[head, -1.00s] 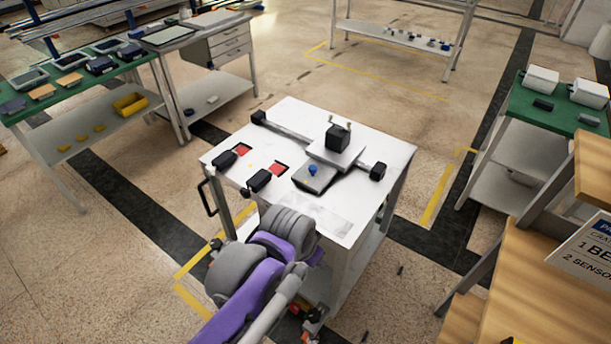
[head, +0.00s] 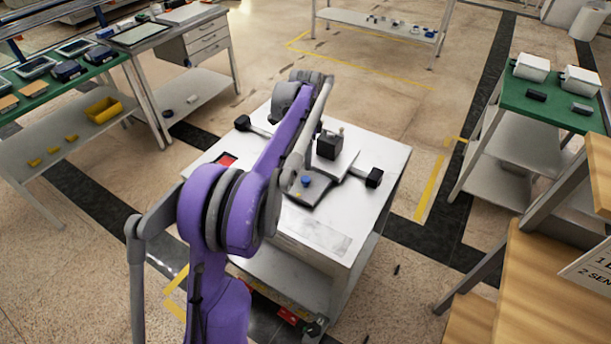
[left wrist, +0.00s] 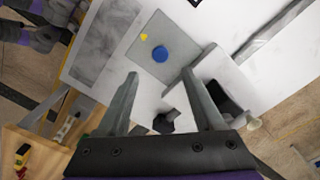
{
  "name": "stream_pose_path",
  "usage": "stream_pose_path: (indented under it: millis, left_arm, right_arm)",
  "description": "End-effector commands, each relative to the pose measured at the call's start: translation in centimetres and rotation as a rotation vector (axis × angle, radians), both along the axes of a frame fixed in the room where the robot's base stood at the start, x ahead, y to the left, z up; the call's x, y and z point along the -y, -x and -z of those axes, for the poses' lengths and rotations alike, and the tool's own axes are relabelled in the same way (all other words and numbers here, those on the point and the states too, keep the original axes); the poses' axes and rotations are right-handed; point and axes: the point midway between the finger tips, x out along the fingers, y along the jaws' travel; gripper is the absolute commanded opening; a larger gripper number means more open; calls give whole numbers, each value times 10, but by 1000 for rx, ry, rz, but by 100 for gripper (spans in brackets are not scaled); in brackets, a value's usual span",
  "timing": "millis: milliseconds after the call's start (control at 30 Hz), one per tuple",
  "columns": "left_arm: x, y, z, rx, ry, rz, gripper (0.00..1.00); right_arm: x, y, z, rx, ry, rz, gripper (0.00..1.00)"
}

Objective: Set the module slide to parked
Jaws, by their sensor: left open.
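The module slide is a rail on a white cart top (head: 385,150), with a black stop at its left end (head: 243,123) and another at its right end (head: 373,177). Its pale carriage plate (head: 345,163) sits nearer the right stop and carries a black block (head: 329,146) with small prongs. A grey plate with a blue knob (head: 306,181) lies in front; the knob also shows in the left wrist view (left wrist: 160,53). My left gripper (left wrist: 160,73) is open and empty above the cart, the black block (left wrist: 228,97) beside one finger. In the head view my arm hides its fingers. My right gripper is not seen.
A red pad (head: 226,160) shows left of my arm on the cart top. A green-topped table with white bins (head: 530,66) stands right, a wooden bench (head: 545,290) lower right. A grey workbench (head: 150,35) stands at the back left.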

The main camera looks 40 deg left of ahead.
Motion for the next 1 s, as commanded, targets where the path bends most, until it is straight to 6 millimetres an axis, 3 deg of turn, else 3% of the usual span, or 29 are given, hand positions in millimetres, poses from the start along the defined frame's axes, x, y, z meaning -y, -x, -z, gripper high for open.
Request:
stream_pose_path:
  millis: [200, 433, 600, 867, 900, 1000]
  left_arm:
    - [1, 0, 44, 0, 0, 0, 69]
    - [1, 0, 79, 1, -1, -1, 69]
    - [1, 0, 91, 1, 0, -2, 69]
    - [1, 0, 92, 1, 0, -2, 69]
    - [1, 0, 92, 1, 0, -2, 67]
    - [1, 0, 92, 1, 0, -2, 49]
  right_arm:
    - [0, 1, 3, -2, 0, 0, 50]
    - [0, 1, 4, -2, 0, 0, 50]
    - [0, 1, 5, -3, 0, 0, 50]
    - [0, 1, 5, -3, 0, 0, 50]
    - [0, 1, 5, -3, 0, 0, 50]
    - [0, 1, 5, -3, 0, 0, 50]
